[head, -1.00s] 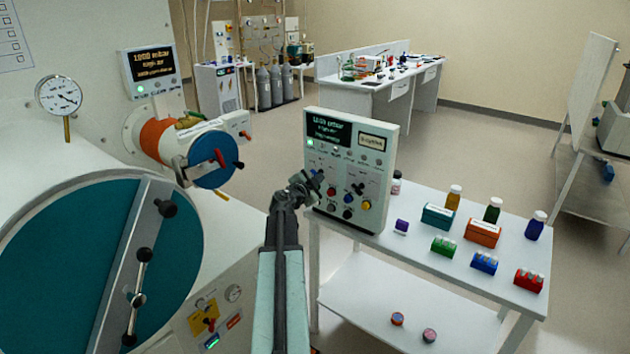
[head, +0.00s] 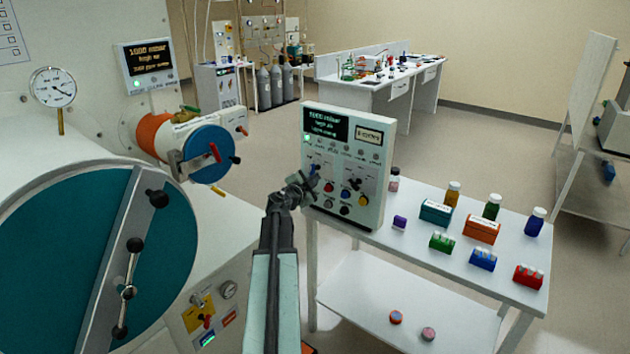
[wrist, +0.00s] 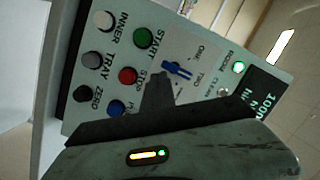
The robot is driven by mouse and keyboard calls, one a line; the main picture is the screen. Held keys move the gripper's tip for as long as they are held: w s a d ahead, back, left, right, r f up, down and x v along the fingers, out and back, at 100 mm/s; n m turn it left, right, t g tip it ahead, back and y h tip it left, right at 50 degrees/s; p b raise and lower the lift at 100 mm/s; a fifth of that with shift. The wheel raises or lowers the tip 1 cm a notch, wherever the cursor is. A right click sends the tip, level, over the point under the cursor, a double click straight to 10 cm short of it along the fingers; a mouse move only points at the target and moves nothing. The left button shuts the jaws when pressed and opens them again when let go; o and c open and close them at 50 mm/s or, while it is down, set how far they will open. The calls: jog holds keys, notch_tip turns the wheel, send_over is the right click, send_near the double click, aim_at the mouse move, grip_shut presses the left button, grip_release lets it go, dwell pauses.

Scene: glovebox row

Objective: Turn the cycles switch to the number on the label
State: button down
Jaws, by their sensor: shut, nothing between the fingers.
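The control box (head: 376,208) stands on the white table, with a dark screen, small lamps, coloured buttons and switches. A small pale label (head: 369,137) is beside its screen; its print is too small to read surely. In the wrist view the panel appears turned, and a blue-handled switch (wrist: 178,70) sits near the words ONE and TWO; any further position marks are hidden or unreadable. My gripper (wrist: 157,76) is shut and empty, its tips just beside the blue switch; I cannot tell if they touch. In the head view my gripper (head: 303,187) is at the box's left front.
Bottles, a purple block (head: 399,223) and coloured racks stand on the table (head: 400,255) right of the box. The glovebox with its teal door (head: 60,270) and a blue round port (head: 208,155) is at the left. Open floor lies behind the table.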

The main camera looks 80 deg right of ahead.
jog(key=shift+w+d+f+b, duration=0.2)
jog(key=shift+w+f+b, duration=0.1)
jog(key=shift+f+b, duration=0.25)
dwell(0.7)
